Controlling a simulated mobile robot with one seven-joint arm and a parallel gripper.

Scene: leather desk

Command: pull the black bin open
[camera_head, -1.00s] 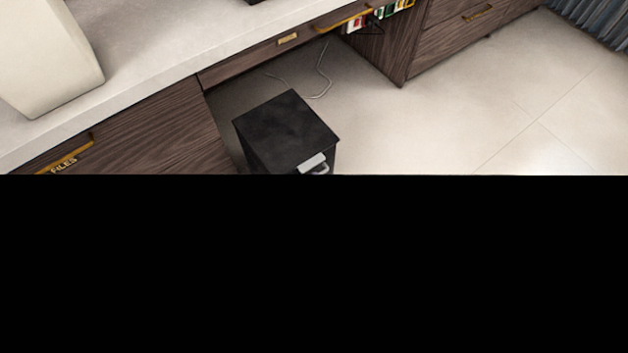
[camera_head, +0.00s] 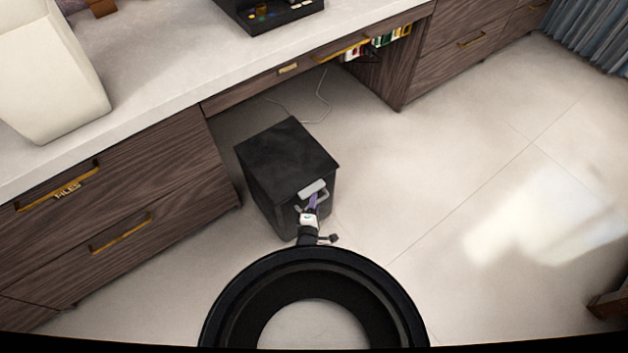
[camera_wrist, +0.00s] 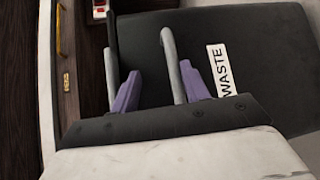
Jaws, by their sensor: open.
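The black bin (camera_head: 285,160) stands on the floor in the open space under the desk, its lid flat and closed. A light grey handle (camera_head: 313,188) is at its upper front edge. In the wrist view, a curved grey bar (camera_wrist: 171,58) and a white WASTE label (camera_wrist: 217,70) show on the dark bin (camera_wrist: 265,65). My gripper (camera_head: 312,203) is at the bin's front by the handle. Its purple fingers (camera_wrist: 160,70) are apart, with the grey bar by the inner side of the right finger. Whether they touch, I cannot tell.
Wooden desk drawers with brass handles (camera_head: 122,233) flank the bin on the left. A drawer unit (camera_head: 440,65) stands at the right. A white pot (camera_head: 48,75) and a black tray (camera_head: 268,14) are on the desktop. The floor (camera_head: 450,170) right of the bin is clear.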

